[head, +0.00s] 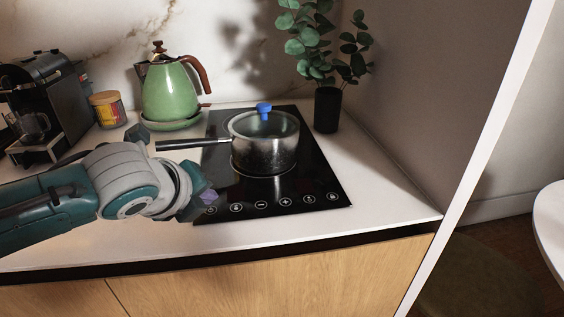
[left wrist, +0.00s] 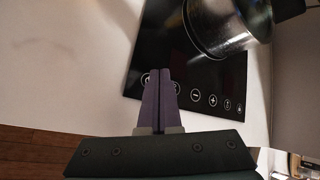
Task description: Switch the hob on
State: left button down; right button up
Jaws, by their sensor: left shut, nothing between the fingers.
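The hob (head: 318,168) is a black glass plate set in the white worktop, with a row of white touch symbols (head: 262,205) along its front edge. No lit indicator is visible on it. My left gripper (head: 209,197) is at the hob's front left corner, close to the leftmost symbols. In the left wrist view, its purple fingers (left wrist: 160,72) are shut with nothing between them. They overlap the symbols at one end of the row on the hob (left wrist: 152,45); I cannot tell whether they touch the glass. My right gripper is not in view.
A green kettle (head: 168,95), a jar (head: 107,109), a coffee machine (head: 45,100) and a potted plant (head: 327,108) stand behind. The front right worktop (head: 385,208) is clear.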

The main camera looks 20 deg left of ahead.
aim_at(210, 216)
pick_arm(q)
jog(key=shift+f, duration=0.15)
dwell(0.5)
jog(key=shift+f, duration=0.3)
jog(key=shift+f+b, duration=0.25)
jog(key=shift+b, duration=0.1)
dwell(0.4)
jog(key=shift+r+p, duration=0.75)
jog(key=shift+p, duration=0.15)
notch_tip(210, 216, up, 6)
jog(key=p, duration=0.6)
jog(key=shift+p, duration=0.4)
